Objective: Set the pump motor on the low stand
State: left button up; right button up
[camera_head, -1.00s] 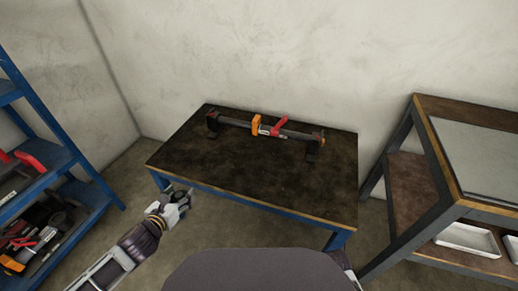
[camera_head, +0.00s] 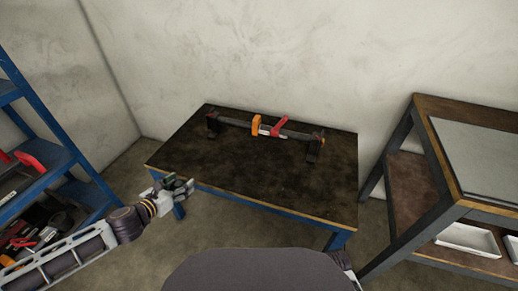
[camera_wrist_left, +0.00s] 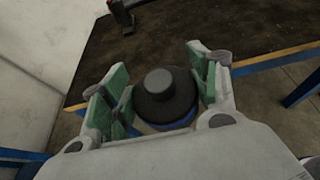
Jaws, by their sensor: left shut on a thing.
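My left gripper (camera_head: 181,187) is at the near left corner of the low blue-legged table (camera_head: 225,170), close to its front edge in the head view. In the left wrist view, its green-padded jaws (camera_wrist_left: 158,82) are shut on a black round body with a smaller raised cap, which looks like the pump motor (camera_wrist_left: 168,92). The motor's lower part is hidden by the gripper. I cannot tell for certain whether this table is the low stand. My right gripper is not in view.
A dark bar (camera_head: 236,122) with end feet and orange and red parts lies along the table's back. The table's front and middle are clear. A blue shelf (camera_head: 75,150) with tools stands left; a taller bench (camera_head: 440,150) with a white tray (camera_head: 466,238) stands right.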

pick_arm(q)
jog(key=shift+m+g+h, duration=0.3)
jog(key=shift+m+h, duration=0.6)
jog(key=shift+w+r, duration=1.55)
jog(key=shift+r, duration=0.05)
jog(key=shift+w+r+m+g+h, duration=0.4)
jog(key=shift+w+r+m+h, duration=0.15)
jog(key=shift+w+r, duration=0.5)
jog(key=shift+w+a+r+m+g+h, duration=0.1)
jog(key=shift+w+r+m+g+h, duration=0.4)
jog(key=shift+w+r+m+h, duration=0.3)
jog(key=shift+w+a, duration=0.15)
jog(key=shift+w, duration=0.25)
